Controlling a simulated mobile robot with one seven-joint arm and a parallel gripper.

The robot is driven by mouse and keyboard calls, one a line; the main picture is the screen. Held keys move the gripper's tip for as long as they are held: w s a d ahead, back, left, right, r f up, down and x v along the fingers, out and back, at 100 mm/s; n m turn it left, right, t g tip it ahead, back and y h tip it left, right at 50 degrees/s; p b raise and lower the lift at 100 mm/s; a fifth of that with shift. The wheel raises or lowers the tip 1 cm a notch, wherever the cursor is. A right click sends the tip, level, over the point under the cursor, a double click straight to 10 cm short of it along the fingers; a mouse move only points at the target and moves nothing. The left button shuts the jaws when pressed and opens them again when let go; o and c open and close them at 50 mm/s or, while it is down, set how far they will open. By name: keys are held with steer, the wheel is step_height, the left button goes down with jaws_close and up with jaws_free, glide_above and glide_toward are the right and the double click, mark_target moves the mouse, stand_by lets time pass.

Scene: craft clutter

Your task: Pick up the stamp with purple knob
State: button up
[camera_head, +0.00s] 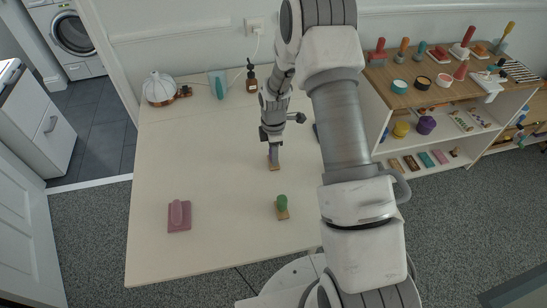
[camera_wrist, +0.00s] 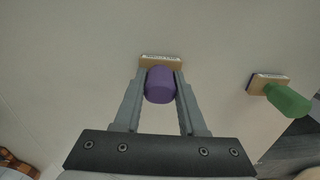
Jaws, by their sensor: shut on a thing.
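The stamp with the purple knob (camera_wrist: 160,85) is between the two fingers of my gripper (camera_wrist: 161,92) in the wrist view. Its wooden base (camera_wrist: 161,62) shows beyond the fingertips. The fingers are shut on the purple knob from both sides. In the head view my gripper (camera_head: 273,156) points down over the table and hides the knob; the stamp's wooden base (camera_head: 273,167) shows just below the fingers. I cannot tell whether the base touches the table.
A stamp with a green knob (camera_head: 282,203) stands nearby, also in the wrist view (camera_wrist: 287,99). A pink block with a handle (camera_head: 179,216) lies at the table's front left. A white lamp (camera_head: 158,88), teal cup (camera_head: 217,84) and brown bottle (camera_head: 251,78) stand at the back. Shelves (camera_head: 440,96) are right.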

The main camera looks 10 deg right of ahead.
jaws_close()
steer(key=shift+r, duration=0.15)
steer(key=shift+r, duration=0.25)
step_height(320, 180, up, 4)
steer(key=shift+f, duration=0.1)
steer(key=s+d+r, duration=0.4)
steer(key=d+r, duration=0.2)
steer(key=d, duration=0.5)
steer(key=shift+r, duration=0.25)
steer(key=shift+o, duration=0.7)
jaws_free()
steer(key=c, duration=0.3)
